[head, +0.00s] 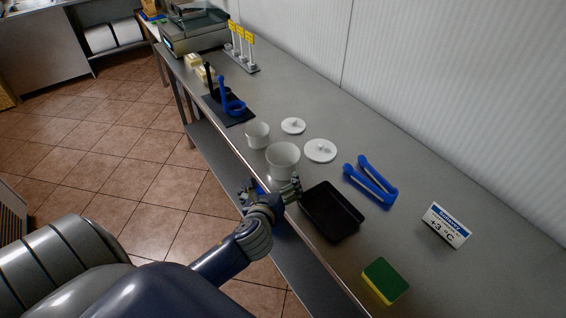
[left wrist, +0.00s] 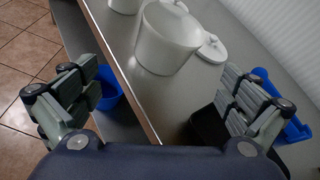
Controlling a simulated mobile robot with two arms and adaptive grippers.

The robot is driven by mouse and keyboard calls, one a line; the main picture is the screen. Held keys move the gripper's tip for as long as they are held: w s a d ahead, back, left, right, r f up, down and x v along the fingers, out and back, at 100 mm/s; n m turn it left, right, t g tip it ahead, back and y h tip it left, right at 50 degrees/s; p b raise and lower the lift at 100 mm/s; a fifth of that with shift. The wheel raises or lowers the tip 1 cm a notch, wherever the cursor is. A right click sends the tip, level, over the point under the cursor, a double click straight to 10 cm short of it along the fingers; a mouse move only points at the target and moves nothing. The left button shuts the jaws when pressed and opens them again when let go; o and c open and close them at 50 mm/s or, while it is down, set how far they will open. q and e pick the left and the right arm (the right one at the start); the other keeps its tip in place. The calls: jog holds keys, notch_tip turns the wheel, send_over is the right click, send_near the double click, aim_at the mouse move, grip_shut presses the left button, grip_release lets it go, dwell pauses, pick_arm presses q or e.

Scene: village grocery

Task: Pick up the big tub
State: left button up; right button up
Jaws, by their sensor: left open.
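The big tub (head: 283,162) is a white round pot standing upright on the steel counter near its front edge. It also shows in the left wrist view (left wrist: 165,42), ahead of the jaws. A smaller white tub (head: 257,136) stands just behind it to the left. Two white knobbed lids, a larger one (head: 320,151) and a smaller one (head: 293,126), lie on the counter beside the tubs. My left gripper (head: 271,188) is open, its fingers spread wide on the near side of the big tub. Nothing is between the fingers (left wrist: 160,88). My right gripper is not in view.
A black tray (head: 331,212) lies close to the right of my left gripper. Blue tongs (head: 370,181), a sponge (head: 385,280) and a temperature sign (head: 445,226) are farther right. A blue container (left wrist: 106,88) shows below the counter edge. A white wall borders the counter's back.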

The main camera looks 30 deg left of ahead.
pick_arm(q)
jog(key=shift+w+a+r+m+t, duration=0.2)
jog(key=shift+w+m, duration=0.2)
jog(key=shift+m, duration=0.15)
jog(key=shift+w+a+r+m+t, duration=0.1)
jog(key=shift+w+r+m, duration=0.1)
jog(key=shift+w+m, duration=0.3)
jog(key=shift+w+a+r+m+t, duration=0.1)
jog(key=shift+w+r+m+t, duration=0.15)
jog(key=shift+m, duration=0.3)
jog(key=shift+w+r+m+t, duration=0.1)
jog(key=shift+w+m, duration=0.2)
jog(key=shift+m, duration=0.2)
send_near(286, 149)
jog(key=shift+w+a+p, duration=0.15)
jog(key=shift+w+p, duration=0.15)
jog(key=shift+p, duration=0.15)
jog(key=x, duration=0.3)
jog(key=shift+w+a, duration=0.1)
jog(key=shift+w, duration=0.05)
jog(key=shift+w+a+f+p, duration=0.2)
jog(key=shift+w+f+p, duration=0.1)
jog(key=shift+w, duration=0.2)
jog(key=shift+r, duration=0.1)
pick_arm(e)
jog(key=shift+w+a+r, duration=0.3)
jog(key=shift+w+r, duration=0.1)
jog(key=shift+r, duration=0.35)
pick_arm(q)
jog(key=shift+c, duration=0.6)
